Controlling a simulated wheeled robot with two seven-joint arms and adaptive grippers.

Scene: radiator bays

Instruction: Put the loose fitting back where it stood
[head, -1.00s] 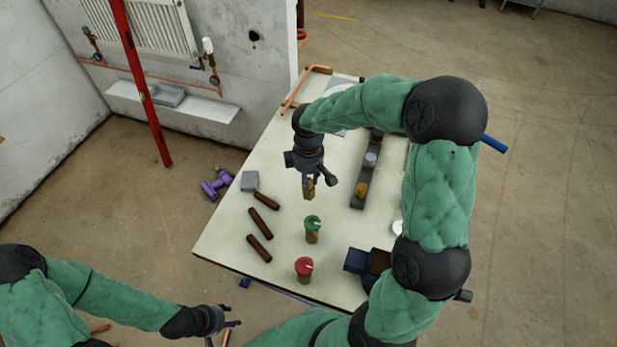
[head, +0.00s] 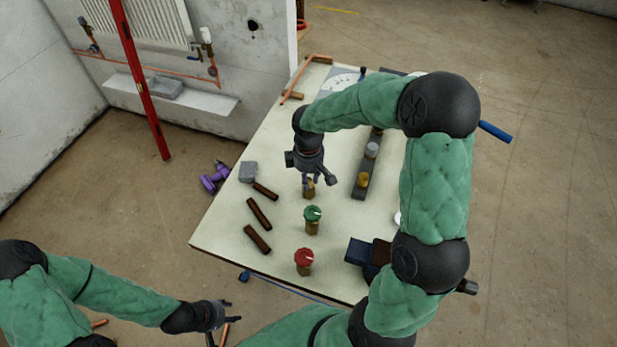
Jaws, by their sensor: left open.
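On the pale table (head: 215,230), a brass fitting with a purplish top (head: 309,189) stands directly below my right gripper (head: 313,180). The gripper's fingers are at its top and partly hide it; I cannot tell whether they grip it. A green-topped brass fitting (head: 312,218) and a red-topped one (head: 304,262) stand upright nearer the front. A dark rack (head: 361,191) to the right carries fittings, among them a yellow one (head: 363,179) and a grey one (head: 371,150). My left gripper (head: 230,311) is open and empty, low in front of the table.
Several brown bars (head: 257,239) and a grey block (head: 248,171) lie along the table's left side. A dark blue and brown object (head: 360,251) is at front right, near my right arm. A red level (head: 141,80) leans at the wall. Purple dumbbell-like object (head: 214,177) is on the floor.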

